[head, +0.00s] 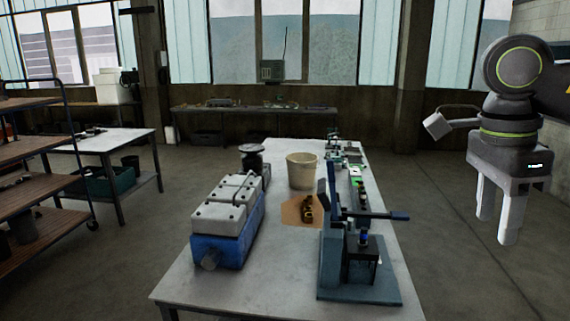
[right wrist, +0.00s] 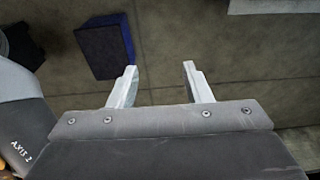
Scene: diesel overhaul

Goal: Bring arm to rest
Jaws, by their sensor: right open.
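My right arm is raised at the right of the head view, beyond the workbench's right edge. Its right gripper (head: 493,228) hangs with two pale fingers pointing down over the floor, apart from each other. In the right wrist view the right gripper (right wrist: 159,68) shows its fingers spread with nothing between them, and floor behind. It touches nothing that I can see. My left arm and gripper are not in view.
The workbench (head: 285,272) holds a blue-and-grey engine block (head: 225,225), a cream bucket (head: 301,171), a brass-coloured part (head: 308,209) on an orange mat and a blue press (head: 333,262). A shelf rack (head: 30,150) stands left. A dark blue box (right wrist: 106,46) shows in the wrist view.

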